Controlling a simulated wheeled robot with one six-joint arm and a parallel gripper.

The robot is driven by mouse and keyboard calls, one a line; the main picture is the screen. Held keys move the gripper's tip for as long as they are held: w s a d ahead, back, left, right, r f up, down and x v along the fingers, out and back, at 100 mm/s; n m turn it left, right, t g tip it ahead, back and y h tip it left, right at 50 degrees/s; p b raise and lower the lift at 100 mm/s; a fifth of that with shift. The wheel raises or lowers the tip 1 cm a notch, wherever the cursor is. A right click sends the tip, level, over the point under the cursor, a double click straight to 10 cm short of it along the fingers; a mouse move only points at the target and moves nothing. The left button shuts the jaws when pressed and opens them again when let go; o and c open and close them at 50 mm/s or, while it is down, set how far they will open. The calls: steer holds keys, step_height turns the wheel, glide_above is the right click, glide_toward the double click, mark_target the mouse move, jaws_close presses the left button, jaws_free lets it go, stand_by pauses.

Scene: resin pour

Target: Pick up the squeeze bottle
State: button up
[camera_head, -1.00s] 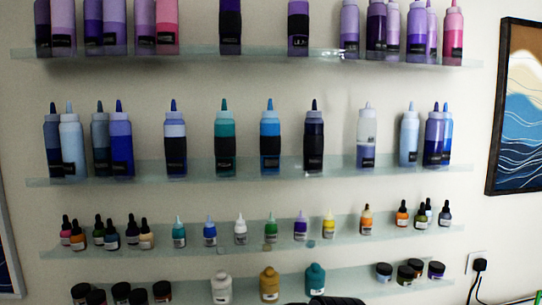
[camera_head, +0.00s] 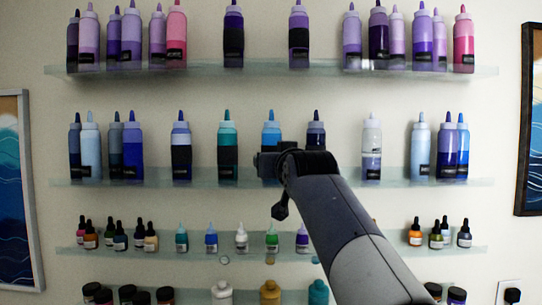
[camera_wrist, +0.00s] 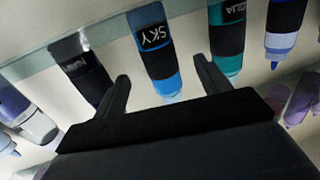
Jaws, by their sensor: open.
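The squeeze bottle in front of my gripper is bright blue with a black label reading "SKY". It stands on the second shelf in the head view (camera_head: 271,132), its lower part hidden by my gripper (camera_head: 268,163). In the wrist view, which is upside down, this bottle (camera_wrist: 157,60) appears between the two open fingers of my gripper (camera_wrist: 162,72). The fingers are open on either side of it, and I cannot tell how near they are. A teal bottle (camera_head: 227,132) and a dark navy bottle (camera_head: 316,135) stand on either side.
The second glass shelf (camera_head: 205,180) holds several other bottles. A shelf above (camera_head: 270,68) holds purple and pink bottles. A lower shelf (camera_head: 200,250) holds small dropper bottles, and jars stand further down. Framed pictures hang at the left (camera_head: 14,190) and right edges.

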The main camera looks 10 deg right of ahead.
mark_target(272, 129)
steer(key=shift+w+d+f+p, duration=0.1)
steer(key=shift+w+p, duration=0.75)
steer(key=shift+w, duration=1.15)
steer(key=shift+w+d+f+p, duration=0.1)
steer(key=shift+w+p, duration=0.75)
steer(key=shift+w, duration=1.1)
steer(key=shift+c, duration=0.2)
steer(key=shift+r, duration=0.1)
steer(key=c, duration=1.1)
steer(key=shift+c, duration=0.2)
steer(key=shift+s+a+r, duration=0.1)
steer(key=shift+r, duration=0.05)
steer(key=shift+s+r+b, duration=0.1)
steer(key=shift+b, duration=0.2)
steer(key=r, duration=0.6)
steer(key=shift+s+r, duration=0.3)
steer(key=shift+r, duration=0.05)
steer(key=s+a+b, duration=0.2)
steer(key=s+b, duration=0.1)
steer(key=s, duration=0.6)
steer(key=s+a+b, duration=0.2)
steer(key=s+b, duration=0.1)
steer(key=s, duration=0.6)
steer(key=shift+s, duration=0.4)
